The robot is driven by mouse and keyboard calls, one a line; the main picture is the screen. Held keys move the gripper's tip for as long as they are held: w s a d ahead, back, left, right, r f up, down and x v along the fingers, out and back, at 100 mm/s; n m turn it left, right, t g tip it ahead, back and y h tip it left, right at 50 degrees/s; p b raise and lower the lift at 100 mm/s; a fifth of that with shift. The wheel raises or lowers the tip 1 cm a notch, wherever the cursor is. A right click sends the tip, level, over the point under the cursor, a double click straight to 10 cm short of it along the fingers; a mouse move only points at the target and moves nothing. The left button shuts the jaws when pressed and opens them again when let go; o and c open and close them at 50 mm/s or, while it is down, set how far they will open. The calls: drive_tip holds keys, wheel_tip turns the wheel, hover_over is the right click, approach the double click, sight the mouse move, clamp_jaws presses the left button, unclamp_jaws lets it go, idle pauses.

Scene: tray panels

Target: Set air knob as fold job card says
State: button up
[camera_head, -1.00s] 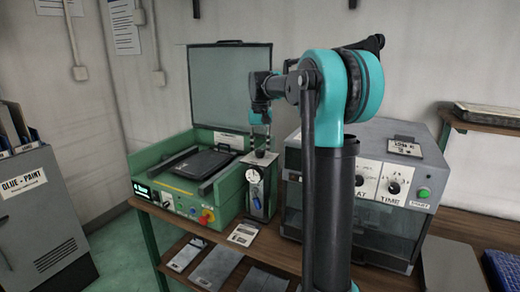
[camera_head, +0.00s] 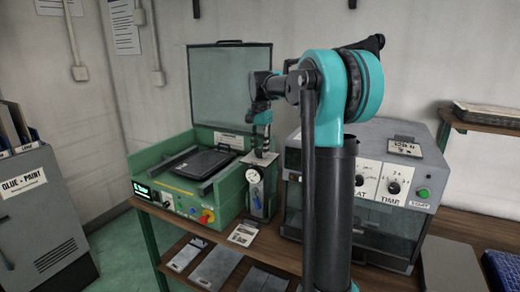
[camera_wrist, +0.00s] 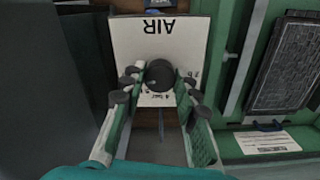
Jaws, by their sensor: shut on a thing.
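The air knob (camera_wrist: 160,75) is a round black knob on a white plate marked AIR (camera_wrist: 130,45), seen upside down in the wrist view. I cannot tell which card is the fold job card.
A green machine (camera_head: 160,158) with a raised lid (camera_head: 230,85) stands left of the air unit. A grey box with dials (camera_head: 365,215) stands close on the right.

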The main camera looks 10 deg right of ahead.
sight(260, 150)
idle(0.3)
drive_tip(key=o, duration=1.2)
drive_tip(key=shift+c, duration=0.2)
drive_tip(key=shift+r, duration=0.15)
wheel_tip(260, 150, up, 12)
